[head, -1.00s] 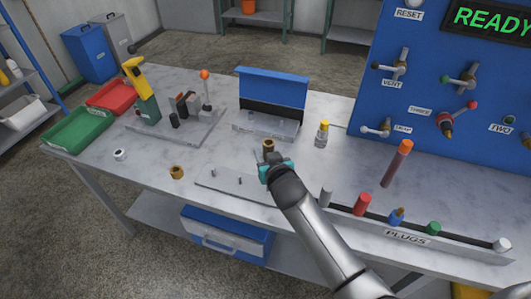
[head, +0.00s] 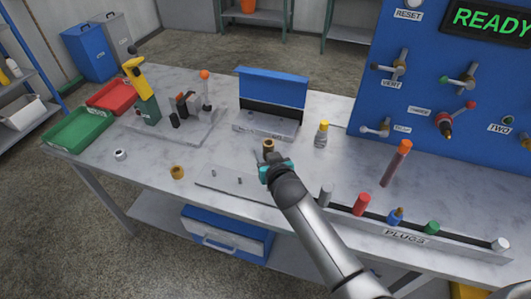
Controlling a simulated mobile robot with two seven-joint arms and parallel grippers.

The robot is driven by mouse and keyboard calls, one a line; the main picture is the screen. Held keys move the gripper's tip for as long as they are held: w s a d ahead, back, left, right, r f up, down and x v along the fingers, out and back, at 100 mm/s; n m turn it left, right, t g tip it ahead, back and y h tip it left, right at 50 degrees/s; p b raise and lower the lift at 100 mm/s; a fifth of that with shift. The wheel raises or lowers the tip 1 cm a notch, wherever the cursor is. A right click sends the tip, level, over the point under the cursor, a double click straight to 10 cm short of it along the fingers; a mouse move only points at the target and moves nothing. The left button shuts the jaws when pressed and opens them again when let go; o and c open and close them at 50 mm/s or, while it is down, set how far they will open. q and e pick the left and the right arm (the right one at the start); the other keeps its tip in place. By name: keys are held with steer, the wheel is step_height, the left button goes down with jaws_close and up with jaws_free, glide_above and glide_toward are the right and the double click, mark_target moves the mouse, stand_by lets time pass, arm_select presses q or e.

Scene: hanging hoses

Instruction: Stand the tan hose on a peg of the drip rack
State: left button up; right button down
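No long tan hose shows. A short brown-tan cylinder (head: 269,145) with a dark open top stands upright at the fingertips of my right gripper (head: 267,154). The teal gripper body hides its lower part, so I cannot tell whether the fingers grip it or stand around it. A second short tan ring-like piece (head: 177,172) stands on the table at the left, apart from the gripper. A flat grey plate with small upright pegs, seemingly the drip rack (head: 222,183), lies near the front edge, left of my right arm. My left gripper is out of view.
A blue-lidded box (head: 272,88) stands behind the gripper, a yellow-capped bottle (head: 321,135) to its right. An orange-topped red tube (head: 397,162) leans near the blue valve panel (head: 430,80). The plug rail (head: 408,240) runs along the front right. Bare table surrounds the tan ring.

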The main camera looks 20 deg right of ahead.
steer(key=shift+f+b, duration=1.85)
steer(key=shift+f, duration=0.45)
steer(key=shift+c, duration=2.3)
jaws_free()
steer(key=p+v, duration=0.3)
steer(key=v, duration=1.2)
steer(key=shift+r, duration=0.2)
steer(key=shift+s, duration=0.15)
